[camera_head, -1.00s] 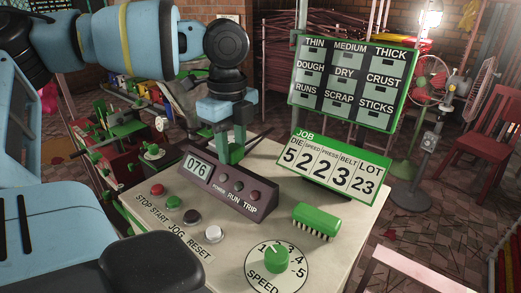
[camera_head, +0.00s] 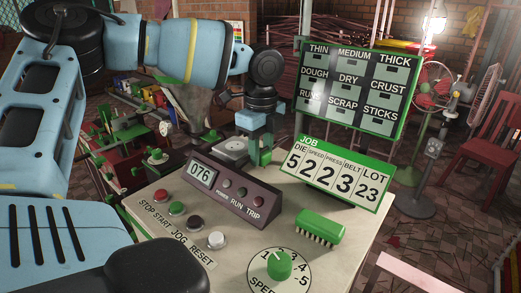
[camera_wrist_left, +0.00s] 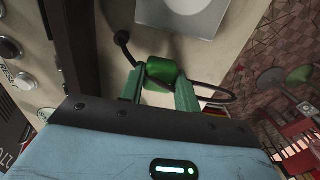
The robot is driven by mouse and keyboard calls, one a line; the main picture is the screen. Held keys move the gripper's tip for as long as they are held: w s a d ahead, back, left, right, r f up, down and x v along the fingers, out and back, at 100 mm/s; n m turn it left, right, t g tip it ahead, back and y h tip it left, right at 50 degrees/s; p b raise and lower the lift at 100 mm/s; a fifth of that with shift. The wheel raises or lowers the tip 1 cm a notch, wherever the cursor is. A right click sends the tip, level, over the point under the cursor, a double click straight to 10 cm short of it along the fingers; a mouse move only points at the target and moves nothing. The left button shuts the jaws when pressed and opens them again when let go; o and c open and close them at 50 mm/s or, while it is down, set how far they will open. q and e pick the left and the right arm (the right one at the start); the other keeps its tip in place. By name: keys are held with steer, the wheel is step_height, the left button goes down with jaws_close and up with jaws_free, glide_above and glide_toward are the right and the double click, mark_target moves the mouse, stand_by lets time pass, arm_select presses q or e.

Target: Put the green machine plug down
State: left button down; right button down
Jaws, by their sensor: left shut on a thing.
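The green machine plug (camera_wrist_left: 160,72) is between the two green fingertips of my left gripper (camera_wrist_left: 160,88) in the left wrist view, and the fingers are shut on it. A dark cable loops out from it to the right, and a black piece runs up to its left. In the head view my left gripper (camera_head: 260,156) points down behind the display box, between it and the JOB board. The plug cannot be made out clearly there, and I cannot tell whether it touches the table. My right gripper is not in view.
The display box (camera_head: 231,188), JOB board (camera_head: 333,172), green brush (camera_head: 319,227) and speed knob (camera_head: 279,265) stand on the pale console top (camera_head: 225,263). A grey plate (camera_head: 231,147) lies left of the gripper, also seen in the wrist view (camera_wrist_left: 180,14).

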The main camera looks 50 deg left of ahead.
arm_select(q)
steer(key=shift+f, duration=0.15)
steer(key=shift+f, duration=0.5)
steer(key=shift+f, duration=0.1)
steer(key=c, duration=1)
jaws_free()
